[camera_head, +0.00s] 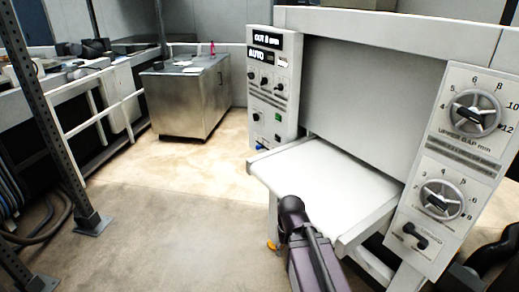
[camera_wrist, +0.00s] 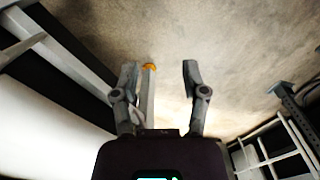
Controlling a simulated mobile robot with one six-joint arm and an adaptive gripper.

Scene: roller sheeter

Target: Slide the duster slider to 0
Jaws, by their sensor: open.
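The roller sheeter (camera_head: 405,80) stands at the right in the head view. I cannot pick out a control that reads as the duster slider. The left control panel (camera_head: 272,90) has two displays, several small knobs and a green button. The right panel (camera_head: 455,150) has two large dials, with a dark lever (camera_head: 415,236) below them. My gripper (camera_wrist: 160,72) is open and empty in the wrist view, fingers apart over the floor. In the head view, my arm reaches up beside the white feed table (camera_head: 322,178), and the fingers cannot be made out.
A steel cabinet (camera_head: 188,97) with small items on top stands behind. A long bench with a white rail (camera_head: 105,110) is at the left, with a dark post (camera_head: 48,110) in front. An orange-tipped leg (camera_wrist: 149,68) shows between my fingers. The middle floor is clear.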

